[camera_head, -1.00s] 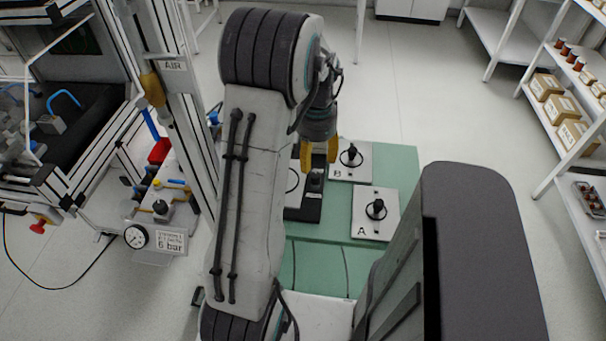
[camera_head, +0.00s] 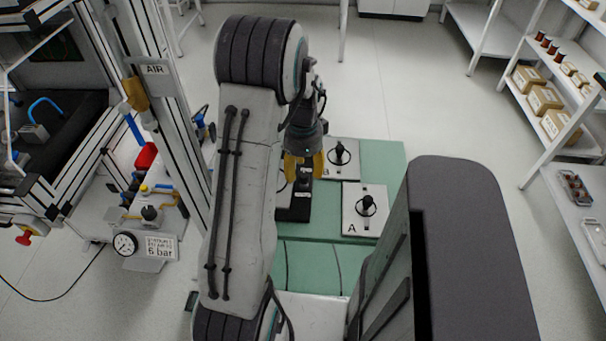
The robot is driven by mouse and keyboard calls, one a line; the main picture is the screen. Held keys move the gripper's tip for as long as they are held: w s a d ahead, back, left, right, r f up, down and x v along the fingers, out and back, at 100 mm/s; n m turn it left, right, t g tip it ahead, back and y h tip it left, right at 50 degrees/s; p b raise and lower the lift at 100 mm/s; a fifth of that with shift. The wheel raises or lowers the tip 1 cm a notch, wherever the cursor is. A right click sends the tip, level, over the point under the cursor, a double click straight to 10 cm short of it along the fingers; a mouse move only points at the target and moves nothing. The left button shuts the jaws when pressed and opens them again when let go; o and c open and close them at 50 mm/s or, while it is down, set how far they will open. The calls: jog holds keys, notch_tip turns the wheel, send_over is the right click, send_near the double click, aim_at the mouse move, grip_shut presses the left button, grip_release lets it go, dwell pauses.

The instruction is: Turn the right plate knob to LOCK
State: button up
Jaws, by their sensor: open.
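My gripper (camera_head: 304,168) has yellow fingers, points down and is open over the green table, above or beside a black fixture (camera_head: 296,203). My arm hides much of that fixture and whatever lies left of it. Right of the gripper are two pale plates with black knobs. The nearer plate, marked A (camera_head: 358,224), has its knob (camera_head: 366,205) in clear view. The farther plate, marked B (camera_head: 345,174), has its knob (camera_head: 340,153) close to the right of the fingers. I see no contact with either knob. No LOCK marking is readable.
The green table (camera_head: 385,160) is bare along its right side. An aluminium frame with an AIR sign (camera_head: 154,70) and a pressure gauge (camera_head: 125,244) stands at the left. Shelves with boxes (camera_head: 543,100) stand at the right. Open floor lies behind the table.

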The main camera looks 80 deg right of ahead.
jog(key=shift+f, duration=1.2)
grip_shut()
